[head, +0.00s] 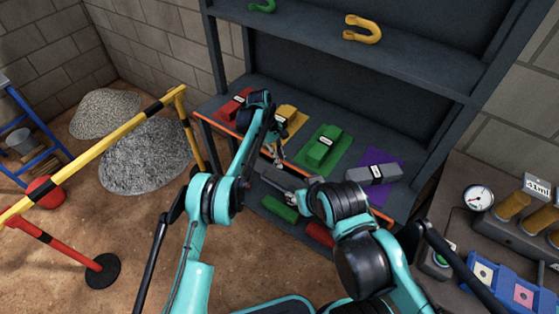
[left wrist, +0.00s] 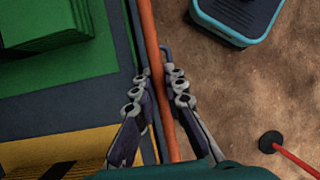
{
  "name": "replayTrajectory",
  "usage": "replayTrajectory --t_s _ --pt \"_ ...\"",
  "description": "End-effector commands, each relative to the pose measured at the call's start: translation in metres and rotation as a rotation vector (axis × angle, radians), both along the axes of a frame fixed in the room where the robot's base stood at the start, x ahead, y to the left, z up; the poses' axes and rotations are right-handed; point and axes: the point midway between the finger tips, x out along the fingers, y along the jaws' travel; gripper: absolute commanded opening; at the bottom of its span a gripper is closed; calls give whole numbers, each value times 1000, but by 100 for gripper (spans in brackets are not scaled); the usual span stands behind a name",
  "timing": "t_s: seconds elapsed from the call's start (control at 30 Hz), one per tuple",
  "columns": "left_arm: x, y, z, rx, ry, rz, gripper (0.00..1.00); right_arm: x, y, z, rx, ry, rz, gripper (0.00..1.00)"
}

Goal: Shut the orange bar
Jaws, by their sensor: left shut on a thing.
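The orange bar (head: 222,128) runs along the front edge of the grey shelf, and its middle is partly hidden behind my arms. In the left wrist view the bar (left wrist: 150,35) runs lengthwise between the two fingers. My left gripper (head: 277,157) is shut on the bar; in the left wrist view its fingertips (left wrist: 158,75) lie on either side of it. My right gripper (head: 275,185) is in front of the shelf, below and near the left one, apart from the bar as far as I can see. Its finger opening is too small to judge.
On the shelf are red (head: 232,104), yellow (head: 290,118) and green (head: 323,148) blocks, and a grey block (head: 373,176) on a purple mat. Green (head: 280,207) and red (head: 319,235) blocks lie lower. A gauge bench (head: 462,225) stands right, a yellow-black barrier (head: 110,140) left.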

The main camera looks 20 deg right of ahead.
Motion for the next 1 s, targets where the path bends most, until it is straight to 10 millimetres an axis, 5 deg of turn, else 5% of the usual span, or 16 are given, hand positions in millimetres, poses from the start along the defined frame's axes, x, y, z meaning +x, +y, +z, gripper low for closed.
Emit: replayTrajectory --t_s 0.37,0.4,0.47,0.77,1.0 --pt "0 -1 -1 1 1 -2 0 0 0 0 0 0 0 40" --pt "0 -1 -1 1 1 -2 21 0 0 0 0 0 0 40" --pt "0 -1 -1 1 1 -2 32 0 0 0 0 0 0 40" --pt "0 0 1 1 1 0 32 0 0 0 0 0 0 40" --pt "12 5 29 1 1 -1 32 0 0 0 0 0 0 40"
